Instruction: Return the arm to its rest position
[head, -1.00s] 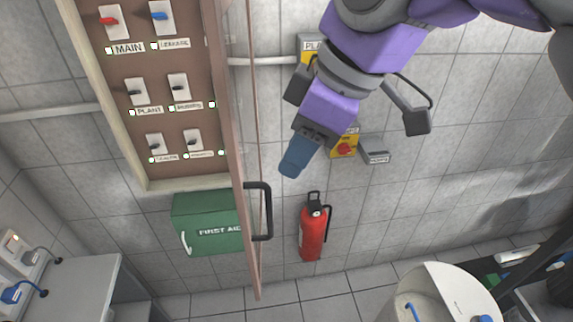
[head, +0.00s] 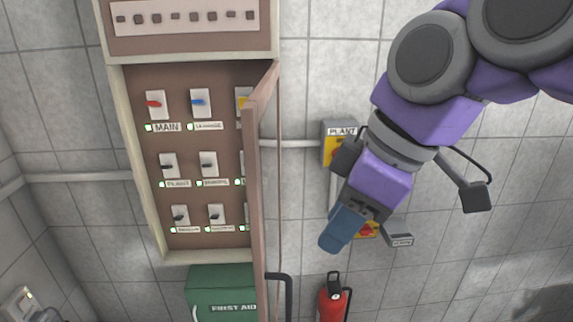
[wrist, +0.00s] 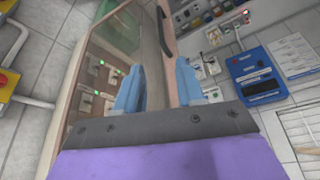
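My arm reaches in from the upper right of the head view, bent, with purple and grey links. My gripper (head: 343,230) points down and left in front of the tiled wall, to the right of the open cabinet door (head: 257,190). In the wrist view my gripper (wrist: 158,88) shows two blue fingers standing apart. A grey-brown strip shows in the gap between them, apparently the door's edge farther off. The gripper looks open and empty. In the head view the fingers overlap into one blue shape.
The switch cabinet (head: 187,148) holds several labelled switches. A dark door handle (head: 285,290) juts out below. A green first aid box (head: 222,292) and a red extinguisher (head: 331,304) hang lower. A yellow plant box (head: 334,150) is behind the arm. Wall at right is clear.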

